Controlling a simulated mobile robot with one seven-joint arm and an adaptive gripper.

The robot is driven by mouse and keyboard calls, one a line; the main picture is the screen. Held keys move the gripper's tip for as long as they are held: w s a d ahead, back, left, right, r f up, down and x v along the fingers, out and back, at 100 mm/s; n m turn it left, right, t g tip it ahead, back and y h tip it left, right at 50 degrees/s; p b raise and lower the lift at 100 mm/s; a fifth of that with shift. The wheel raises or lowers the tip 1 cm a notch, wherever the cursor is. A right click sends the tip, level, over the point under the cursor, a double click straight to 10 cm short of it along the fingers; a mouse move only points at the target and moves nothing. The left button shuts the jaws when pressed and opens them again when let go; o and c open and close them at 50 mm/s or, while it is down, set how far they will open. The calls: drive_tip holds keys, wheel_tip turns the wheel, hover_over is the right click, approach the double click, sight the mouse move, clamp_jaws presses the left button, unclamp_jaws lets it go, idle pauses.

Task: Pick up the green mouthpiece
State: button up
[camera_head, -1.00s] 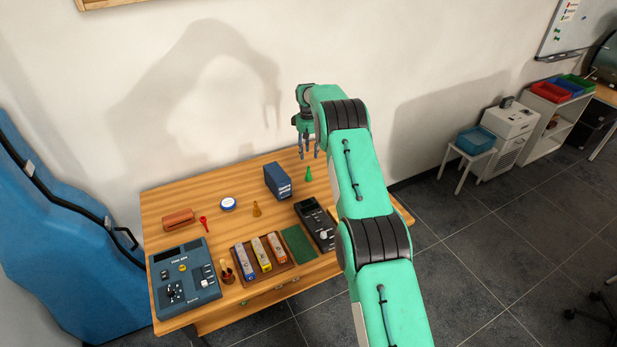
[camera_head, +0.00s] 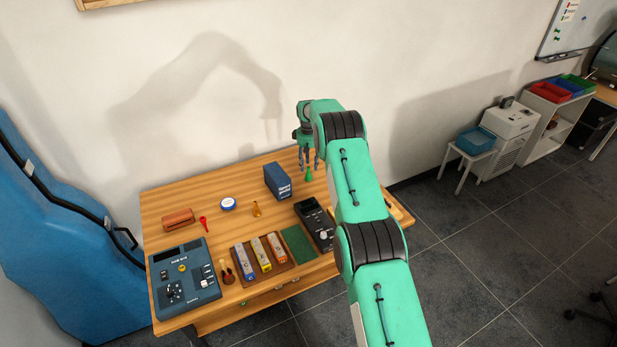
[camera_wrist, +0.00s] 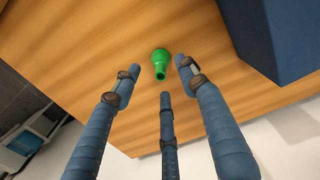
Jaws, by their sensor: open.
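The green mouthpiece (camera_head: 308,174) stands on the wooden table near its back edge, to the right of the blue box. In the wrist view the green mouthpiece (camera_wrist: 160,63) shows just beyond my fingertips, roughly between the left and right fingers. My gripper (camera_head: 308,163) is open and empty, pointing down right above the mouthpiece. Its three blue fingers (camera_wrist: 160,78) are spread in the wrist view. I cannot tell whether any finger touches the mouthpiece.
The blue box (camera_head: 278,181) stands close to the left of the mouthpiece; it also shows at the wrist view's upper right (camera_wrist: 272,40). A black device (camera_head: 315,224) lies nearer the front. A yellowish-brown mouthpiece (camera_head: 256,209) and a red one (camera_head: 204,224) stand farther left.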

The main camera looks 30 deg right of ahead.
sight(309, 173)
drive_tip(key=shift+f, duration=2.55)
clamp_jaws()
